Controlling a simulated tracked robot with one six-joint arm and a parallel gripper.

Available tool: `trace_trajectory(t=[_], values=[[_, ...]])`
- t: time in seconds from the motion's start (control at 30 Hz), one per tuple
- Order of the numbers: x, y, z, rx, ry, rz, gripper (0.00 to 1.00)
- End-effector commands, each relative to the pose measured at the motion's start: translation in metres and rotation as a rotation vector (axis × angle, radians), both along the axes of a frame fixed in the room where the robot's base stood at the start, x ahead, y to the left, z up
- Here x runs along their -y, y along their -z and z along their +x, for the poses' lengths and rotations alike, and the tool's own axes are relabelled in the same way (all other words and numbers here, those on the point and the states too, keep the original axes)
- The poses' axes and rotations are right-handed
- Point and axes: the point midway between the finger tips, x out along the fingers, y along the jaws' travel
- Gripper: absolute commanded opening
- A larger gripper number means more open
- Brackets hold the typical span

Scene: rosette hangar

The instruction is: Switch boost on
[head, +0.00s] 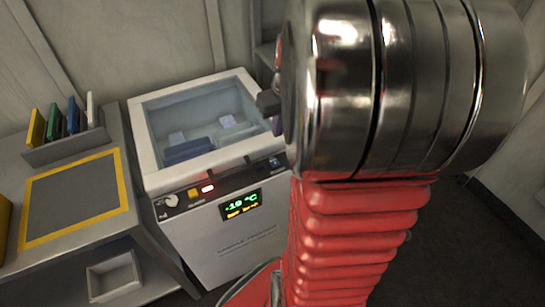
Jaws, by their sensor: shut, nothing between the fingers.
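The white chest freezer (222,247) stands in the middle of the head view, with a glass-topped bin. Its front panel (225,185) carries a white round knob (171,200), a yellow button (193,194), a red lit indicator (208,188) and a small dark blue part (275,162) at the right end. A display (240,205) reads about -18 °C in green, with a smaller orange line below that I cannot read surely. Which control is boost I cannot tell; the labels are too small. My gripper (268,103) shows only partly, shut and empty, beyond the freezer's right rim; my wrist hides the rest.
Packages (188,150) lie inside the freezer. My red arm covers the centre right. Dark floor (440,260) shows at right.

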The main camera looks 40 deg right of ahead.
Motion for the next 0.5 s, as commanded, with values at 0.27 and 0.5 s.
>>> trace_trajectory(t=[0.27,0.5], values=[[0.000,0.019,0.004,-0.003,0.000,0.003,0.00],[0.002,0.053,0.011,-0.003,0.000,0.003,0.00]])
